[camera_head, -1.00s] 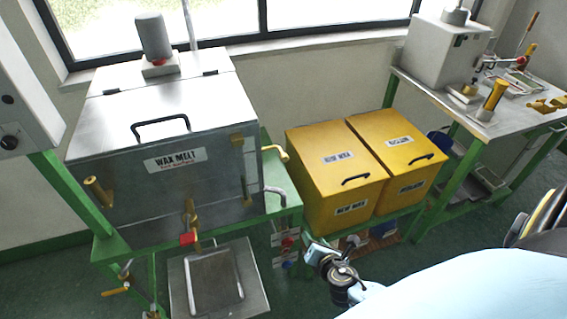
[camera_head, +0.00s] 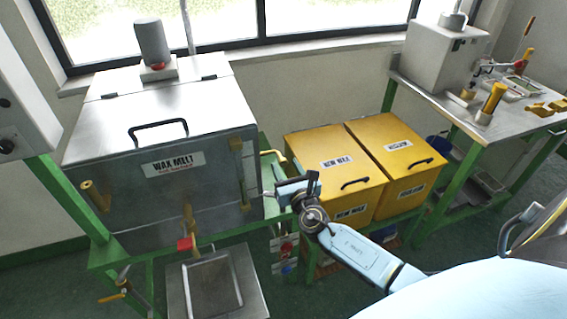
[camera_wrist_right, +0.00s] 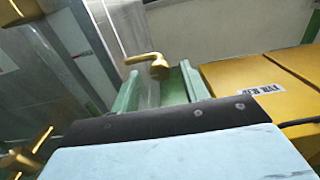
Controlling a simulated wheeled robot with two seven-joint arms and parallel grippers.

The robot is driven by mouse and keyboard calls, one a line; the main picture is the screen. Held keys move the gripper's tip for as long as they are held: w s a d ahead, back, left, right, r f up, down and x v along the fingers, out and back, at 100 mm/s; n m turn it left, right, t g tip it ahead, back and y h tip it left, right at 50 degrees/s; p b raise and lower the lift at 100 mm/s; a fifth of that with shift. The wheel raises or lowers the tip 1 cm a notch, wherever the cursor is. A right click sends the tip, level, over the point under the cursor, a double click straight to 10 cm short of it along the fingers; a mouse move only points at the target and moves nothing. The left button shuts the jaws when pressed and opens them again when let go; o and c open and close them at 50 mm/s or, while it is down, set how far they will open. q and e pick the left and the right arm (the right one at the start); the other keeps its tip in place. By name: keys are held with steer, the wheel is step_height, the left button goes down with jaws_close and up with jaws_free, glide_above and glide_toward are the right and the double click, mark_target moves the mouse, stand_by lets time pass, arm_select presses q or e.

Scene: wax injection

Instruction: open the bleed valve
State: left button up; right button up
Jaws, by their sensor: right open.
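Several valves and handles show, and no label tells which one is the bleed valve. A brass lever (camera_head: 272,153) stands at the right rear of the steel wax melt tank (camera_head: 105,185); it also shows in the right wrist view (camera_wrist_right: 146,62), above a green frame. A red-handled valve (camera_head: 186,243) is at the tank's front. A brass-handled valve (camera_head: 115,295) is low at the left. My right gripper (camera_head: 292,188) is open beside the tank's right side, in front of the brass lever and apart from it. My left gripper is not seen.
Two yellow wax boxes (camera_head: 335,178) stand right of my right gripper. A metal tray (camera_head: 213,285) lies below the tank front. A steel bench (camera_head: 440,103) with a grey machine (camera_head: 440,58) is at the far right.

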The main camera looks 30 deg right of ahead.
steer(key=shift+x, duration=1.4)
steer(key=shift+c, duration=0.4)
jaws_close()
